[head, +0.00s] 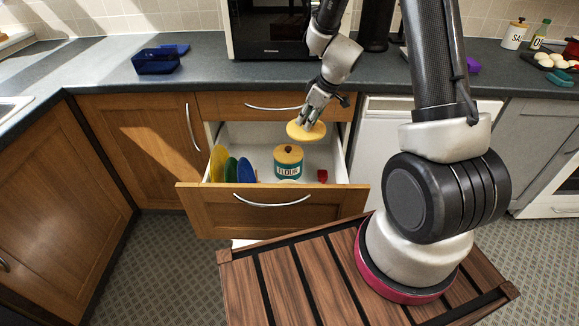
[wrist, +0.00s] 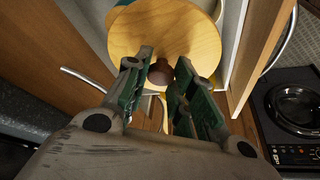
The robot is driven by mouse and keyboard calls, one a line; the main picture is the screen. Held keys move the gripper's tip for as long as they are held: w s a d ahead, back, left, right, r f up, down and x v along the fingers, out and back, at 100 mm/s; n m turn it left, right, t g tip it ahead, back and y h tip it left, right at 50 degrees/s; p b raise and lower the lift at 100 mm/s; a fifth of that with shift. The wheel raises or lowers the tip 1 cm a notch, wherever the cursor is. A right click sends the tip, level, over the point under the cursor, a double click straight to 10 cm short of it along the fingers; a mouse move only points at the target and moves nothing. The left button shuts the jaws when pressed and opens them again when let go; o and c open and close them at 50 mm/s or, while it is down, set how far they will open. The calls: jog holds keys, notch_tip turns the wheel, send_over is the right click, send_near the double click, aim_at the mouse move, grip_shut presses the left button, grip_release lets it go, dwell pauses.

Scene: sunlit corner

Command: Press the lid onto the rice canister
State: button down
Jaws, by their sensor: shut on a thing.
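My gripper (head: 311,119) is shut on the dark knob of a round wooden lid (head: 303,132) and holds it above the open drawer. In the wrist view the lid (wrist: 150,35) fills the top middle, with its brown knob (wrist: 160,73) between my gripper's fingers (wrist: 165,85). A teal canister marked FLOUR (head: 288,168) stands in the drawer with a wooden, dark-knobbed lid on it, just below and left of the held lid. I cannot make out a canister marked rice. A teal edge shows behind the lid in the wrist view, mostly hidden.
The open drawer (head: 270,210) also holds green, blue and yellow plates (head: 231,169) at left and a small red thing (head: 322,176) at right. A microwave (head: 270,30) and a blue container (head: 156,61) stand on the counter. Another canister (head: 514,33) stands far right.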

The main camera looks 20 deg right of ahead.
aim_at(302, 139)
jog(key=f+n, duration=0.2)
jog(key=a+f+n+g+y, duration=0.1)
jog(key=f+n, duration=0.1)
jog(key=s+a+f+n+g, duration=0.1)
jog(key=f, duration=0.1)
jog(key=shift+s+f+n, duration=0.1)
jog(key=shift+f+n, duration=0.3)
jog(key=s+a+f+n+g, duration=0.1)
jog(key=f+n, duration=0.3)
jog(key=f, duration=0.4)
jog(key=a+f+n+g, duration=0.2)
jog(key=a+f+n, duration=0.2)
jog(key=f, duration=0.3)
jog(key=shift+s+a+f+n, duration=0.15)
jog(key=shift+s+f+n, duration=0.25)
jog(key=shift+n, duration=0.2)
jog(key=shift+f, duration=0.55)
dwell(0.7)
jog(key=c, duration=0.6)
grip_release()
jog(key=shift+c, duration=0.2)
jog(key=shift+r, duration=0.1)
notch_tip(302, 139, up, 7)
dwell(0.7)
